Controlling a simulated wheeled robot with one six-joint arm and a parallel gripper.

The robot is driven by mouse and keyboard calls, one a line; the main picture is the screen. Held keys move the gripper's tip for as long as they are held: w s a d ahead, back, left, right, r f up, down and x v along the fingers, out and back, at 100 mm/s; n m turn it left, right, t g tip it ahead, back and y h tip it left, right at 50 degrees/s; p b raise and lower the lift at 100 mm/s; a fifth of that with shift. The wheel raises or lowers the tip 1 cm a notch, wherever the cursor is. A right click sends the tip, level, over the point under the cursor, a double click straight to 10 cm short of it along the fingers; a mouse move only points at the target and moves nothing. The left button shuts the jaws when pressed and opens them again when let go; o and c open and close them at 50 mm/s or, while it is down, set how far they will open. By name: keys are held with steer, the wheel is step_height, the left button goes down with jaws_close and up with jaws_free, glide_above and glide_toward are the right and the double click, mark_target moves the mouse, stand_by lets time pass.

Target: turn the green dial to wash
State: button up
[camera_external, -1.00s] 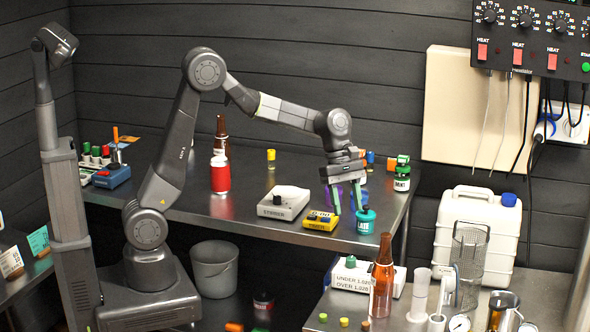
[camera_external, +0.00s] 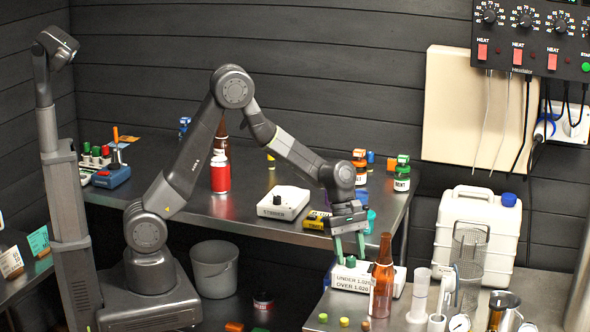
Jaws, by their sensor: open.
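A low white box (camera_external: 395,272) stands on the front right steel bench, partly behind a small white card reading "UNDER 1.020 / OVER 1.020" (camera_external: 350,282). A small green knob (camera_external: 350,262) shows on the box just above the card; any wash mark on it is too small to read. My gripper (camera_external: 351,254) is open and points down, its two green fingers apart on either side of the knob. I cannot tell whether the fingers touch it.
A brown bottle (camera_external: 382,276) stands close to the right of my gripper. On the rear table are a white stirrer (camera_external: 284,203), a yellow timer (camera_external: 317,220) and a red can (camera_external: 220,175). A white jerrycan (camera_external: 478,230) stands farther right.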

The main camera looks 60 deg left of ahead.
steer(key=shift+d+f, duration=0.15)
steer(key=shift+f, duration=0.1)
steer(key=c, duration=1)
